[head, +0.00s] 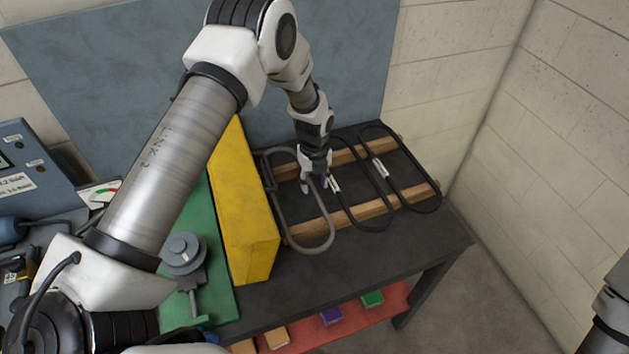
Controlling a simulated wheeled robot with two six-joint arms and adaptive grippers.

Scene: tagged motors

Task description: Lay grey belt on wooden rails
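The grey belt (321,248) is a long loop lying across the left end of the two wooden rails, the front rail (362,213) and the back rail (345,157). Its rounded near end reaches past the front rail. My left gripper (315,188) points down over the belt's right side, between the rails. Its fingers look spread apart, with no belt clearly pinched between them. The gripper hides part of the belt and the back rail. My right gripper is out of view; only part of my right arm shows at the lower right edge.
Two black belts with white tags, a middle one (374,229) and a right one (428,211), lie across the rails. A yellow block (243,220) stands left of the grey belt. A green board (222,292) lies beyond it. The dark table (440,245) has clear room in front.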

